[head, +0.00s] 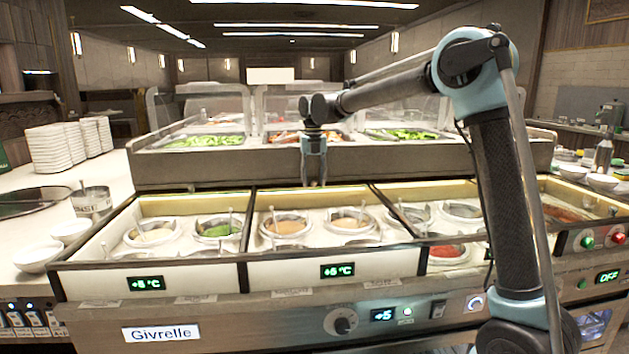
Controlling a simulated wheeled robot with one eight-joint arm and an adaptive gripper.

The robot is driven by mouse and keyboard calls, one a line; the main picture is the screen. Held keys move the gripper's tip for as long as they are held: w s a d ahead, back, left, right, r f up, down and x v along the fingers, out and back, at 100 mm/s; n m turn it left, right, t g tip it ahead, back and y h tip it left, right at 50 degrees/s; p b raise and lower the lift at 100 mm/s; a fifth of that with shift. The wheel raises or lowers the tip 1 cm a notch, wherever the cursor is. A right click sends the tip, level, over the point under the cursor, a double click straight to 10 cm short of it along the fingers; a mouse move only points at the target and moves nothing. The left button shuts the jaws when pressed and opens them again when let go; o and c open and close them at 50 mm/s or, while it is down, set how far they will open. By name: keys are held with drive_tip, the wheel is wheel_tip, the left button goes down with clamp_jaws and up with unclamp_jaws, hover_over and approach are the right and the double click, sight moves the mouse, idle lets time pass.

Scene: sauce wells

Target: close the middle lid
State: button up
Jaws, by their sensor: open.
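Three clear lids stand in a row on the raised counter at the back. The middle lid (300,104) looks tilted up over its food well (292,137), and my arm crosses in front of its right side. The left lid (212,103) and the right lid (405,103) also look raised. My gripper (313,184) is open and empty, fingers pointing down, in front of the middle section. It appears above the back of the front sauce wells; its exact distance from the middle lid is hard to tell.
The front unit holds several round sauce pots (285,227) with spoons in framed bays. Green food lies in the back left (204,141) and right wells. Stacked white plates (58,150) and bowls (38,256) stand at left. A control panel (603,260) is at right.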

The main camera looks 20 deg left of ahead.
clamp_jaws()
drive_tip(key=s+d, duration=0.5)
drive_tip(key=s, duration=0.5)
drive_tip(key=s+d, duration=0.6)
drive_tip(key=s, duration=0.4)
drive_tip(key=s+d, duration=0.5)
drive_tip(key=s, duration=0.4)
drive_tip(key=shift+s+d, duration=0.25)
drive_tip(key=shift+s, duration=0.15)
unclamp_jaws()
drive_tip(key=shift+r, duration=0.1)
wheel_tip(320, 180, up, 12)
